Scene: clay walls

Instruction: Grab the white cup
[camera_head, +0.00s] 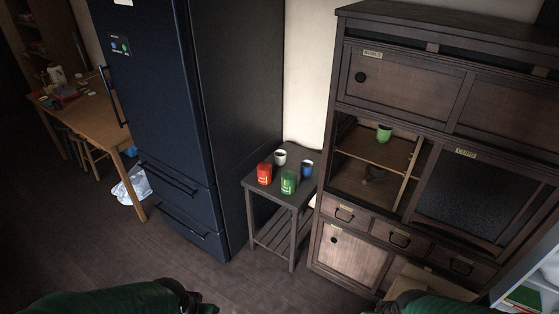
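The white cup (280,158) stands upright at the back left of a small dark side table (297,204), and its inside looks dark. A red cup (264,174) is in front of it to the left, a green cup (289,182) in front, and a blue cup (307,167) to the right. My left gripper (207,308) is at the bottom edge, low and well short of the table; its fingers are too dark and cut off to read. My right arm (435,304) enters at the bottom right; its gripper is mostly out of frame.
A dark blue fridge (151,92) stands left of the side table. A wooden cabinet (405,75) with an open compartment holding a light green cup (384,133) stands right. A wooden table (88,118) is far left. The floor (235,280) before the side table is clear.

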